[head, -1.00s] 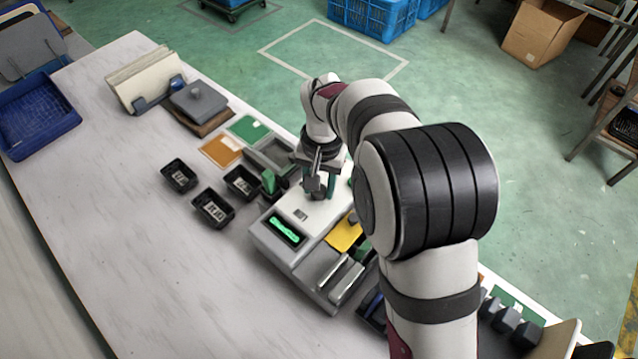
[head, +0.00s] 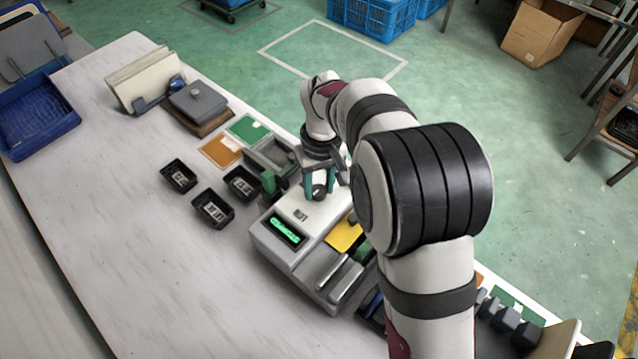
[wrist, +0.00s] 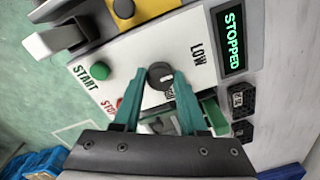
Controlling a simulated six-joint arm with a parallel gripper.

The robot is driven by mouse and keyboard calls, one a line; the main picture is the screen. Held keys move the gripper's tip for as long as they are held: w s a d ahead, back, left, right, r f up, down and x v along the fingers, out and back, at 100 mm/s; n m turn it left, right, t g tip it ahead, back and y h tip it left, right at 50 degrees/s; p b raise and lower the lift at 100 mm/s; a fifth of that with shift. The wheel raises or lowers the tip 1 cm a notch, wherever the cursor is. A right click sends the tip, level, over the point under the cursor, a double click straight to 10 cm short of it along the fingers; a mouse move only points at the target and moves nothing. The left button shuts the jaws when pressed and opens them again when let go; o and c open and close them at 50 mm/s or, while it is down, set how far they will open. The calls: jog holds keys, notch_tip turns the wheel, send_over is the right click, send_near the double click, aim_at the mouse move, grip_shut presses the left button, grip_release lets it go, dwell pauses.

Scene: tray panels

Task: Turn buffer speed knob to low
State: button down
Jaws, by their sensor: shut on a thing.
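The buffer speed knob (wrist: 160,75) is dark and round with a light mark on its top. It sits on the white sloped panel (wrist: 200,85) of the grey machine. The word LOW is printed to its upper right in the wrist view; another label below the knob is partly hidden. My gripper (wrist: 159,80) has its teal fingers on either side of the knob, shut on it. In the head view my gripper (head: 319,187) is at the panel's far end. The display (wrist: 231,40) reads STOPPED in green.
A green START button (wrist: 100,71) and a red button (wrist: 121,103), partly behind a finger, are close to the knob. A yellow part (head: 344,236) is on the machine's right side. Black bins (head: 212,208) stand to the left.

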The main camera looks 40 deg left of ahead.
aim_at(322, 189)
dwell(0.5)
jog(key=shift+c, duration=2.2)
grip_release()
jog(key=shift+r, duration=0.1)
notch_tip(322, 189, up, 16)
jog(key=shift+w+f, duration=0.2)
jog(key=shift+w, duration=0.05)
jog(key=shift+d, duration=0.2)
